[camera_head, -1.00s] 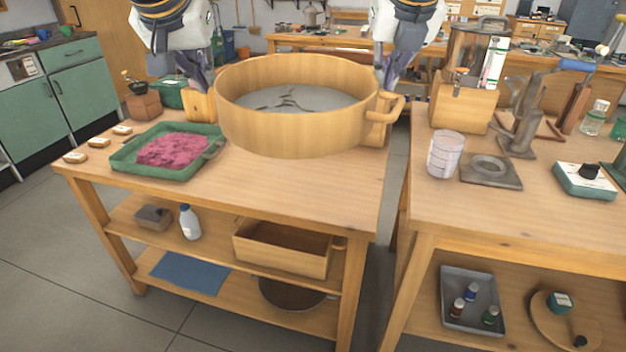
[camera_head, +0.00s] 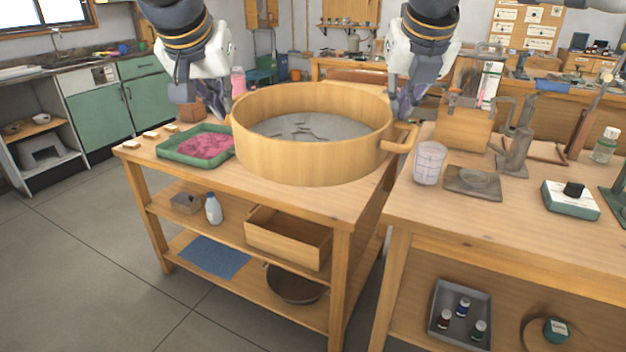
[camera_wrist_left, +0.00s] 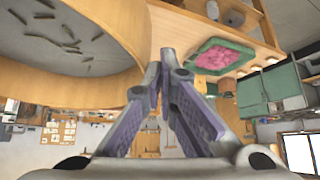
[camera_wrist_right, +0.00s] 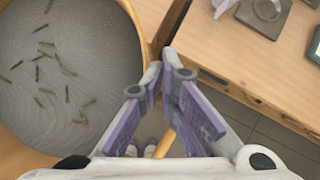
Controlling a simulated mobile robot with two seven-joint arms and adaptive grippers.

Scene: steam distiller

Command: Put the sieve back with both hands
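The sieve (camera_head: 310,160) is a wide round wooden hoop with a grey mesh and dark scraps on it. It looks level and appears held above the left table (camera_head: 210,178). Its right handle (camera_head: 398,145) shows; its left handle is hidden. My left gripper (camera_head: 228,112) is at its left side, fingers closed together at the rim; the left wrist view shows the hoop (camera_wrist_left: 95,85) beside them. My right gripper (camera_head: 402,112) is at the right handle, fingers closed together; the right wrist view shows the mesh (camera_wrist_right: 65,75) left of them. The grip points themselves are partly hidden.
A green tray of pink material (camera_head: 180,157) is close left of the sieve. On the right table, a ribbed glass (camera_head: 429,163) and a grey plate (camera_head: 472,182) stand near the right handle. A narrow gap separates the tables. A wooden box (camera_head: 285,240) is on the shelf below.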

